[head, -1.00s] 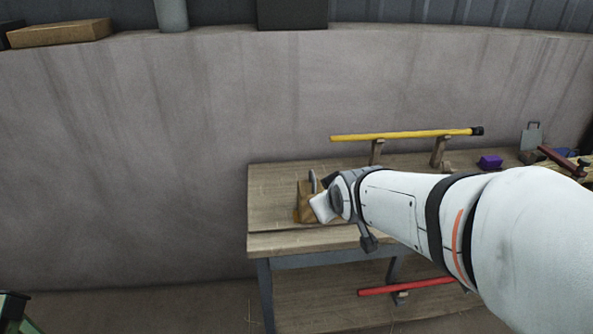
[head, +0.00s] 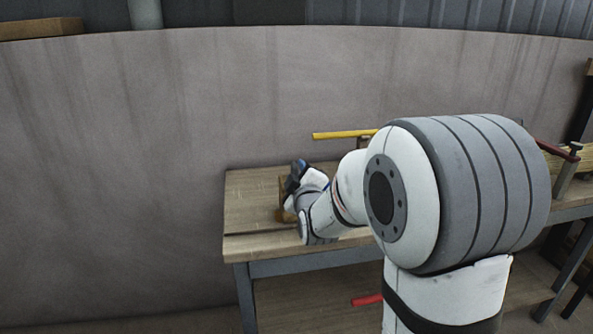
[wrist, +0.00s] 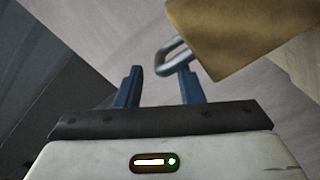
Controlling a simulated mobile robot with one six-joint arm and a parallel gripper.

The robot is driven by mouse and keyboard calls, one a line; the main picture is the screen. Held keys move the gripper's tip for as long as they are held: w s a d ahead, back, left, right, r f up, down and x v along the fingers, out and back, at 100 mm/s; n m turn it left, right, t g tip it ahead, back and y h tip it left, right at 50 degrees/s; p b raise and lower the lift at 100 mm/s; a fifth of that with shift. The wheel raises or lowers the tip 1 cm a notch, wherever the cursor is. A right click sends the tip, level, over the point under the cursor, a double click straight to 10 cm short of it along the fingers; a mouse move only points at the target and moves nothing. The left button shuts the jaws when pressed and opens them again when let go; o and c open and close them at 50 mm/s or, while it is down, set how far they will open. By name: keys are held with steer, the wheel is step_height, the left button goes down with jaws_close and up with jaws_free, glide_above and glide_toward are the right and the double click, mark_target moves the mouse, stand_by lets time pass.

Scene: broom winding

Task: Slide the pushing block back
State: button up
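The pushing block (wrist: 240,38) is a brown wooden block with a grey metal loop handle (wrist: 172,52), at the upper right of the wrist view. In the head view the block (head: 282,190) stands on the workbench, mostly hidden behind my gripper (head: 297,170). In the wrist view my gripper (wrist: 160,85) shows two blue fingers apart, with nothing held between them. The handle reaches down near the right fingertip. I cannot tell whether they touch.
The workbench (head: 245,190) has bare wood left of the block, against a grey wall (head: 130,150). A yellow rod (head: 340,134) rests behind my arm. A red rod (head: 367,299) shows on the lower shelf. My arm hides the bench's middle.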

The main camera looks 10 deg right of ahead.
mark_target(296, 166)
steer(key=shift+w, duration=1.65)
jaws_close()
steer(key=shift+d, duration=0.15)
